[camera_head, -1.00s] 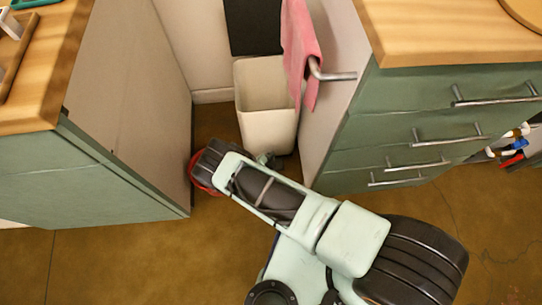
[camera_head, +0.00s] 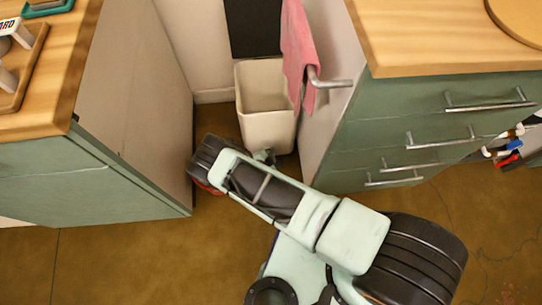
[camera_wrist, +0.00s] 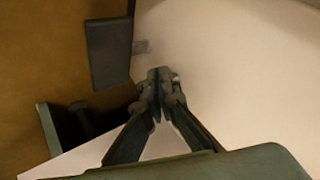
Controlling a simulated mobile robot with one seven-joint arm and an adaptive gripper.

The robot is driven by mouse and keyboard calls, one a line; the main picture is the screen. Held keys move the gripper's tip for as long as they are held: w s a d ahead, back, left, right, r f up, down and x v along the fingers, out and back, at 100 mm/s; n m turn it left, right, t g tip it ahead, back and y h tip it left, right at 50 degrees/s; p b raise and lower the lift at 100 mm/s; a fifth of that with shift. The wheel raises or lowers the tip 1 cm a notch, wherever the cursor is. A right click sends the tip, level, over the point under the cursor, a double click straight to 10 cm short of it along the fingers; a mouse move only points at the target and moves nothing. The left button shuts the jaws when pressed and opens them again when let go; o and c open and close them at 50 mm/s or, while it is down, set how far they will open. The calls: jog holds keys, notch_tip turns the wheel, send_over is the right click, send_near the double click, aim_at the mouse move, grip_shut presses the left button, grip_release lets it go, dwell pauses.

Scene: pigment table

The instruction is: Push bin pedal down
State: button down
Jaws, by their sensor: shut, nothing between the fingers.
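The bin (camera_head: 267,128) is a pale, open-topped box standing in the gap between two cabinets in the head view. In the wrist view, a dark flat plate (camera_wrist: 108,52) with a small grey tab beside a pale wall appears to be the pedal. My gripper (camera_wrist: 158,78) is shut and empty, its tips against or just above the pale surface, to the right of and lower than the plate. I cannot tell whether it touches. In the head view, the gripper end is small near the bin's base, and my arm hides the floor there.
The left cabinet (camera_head: 90,185) and right green drawers (camera_head: 400,130) with metal handles wall in the gap. A pink cloth (camera_head: 298,45) hangs by a metal bar (camera_head: 330,82) beside the bin. A black panel (camera_head: 252,28) is behind the bin. The front floor (camera_head: 120,265) is clear.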

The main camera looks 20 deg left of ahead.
jog(key=shift+r+p, duration=1.1)
jog(key=shift+r, duration=0.75)
jog(key=shift+f, duration=0.1)
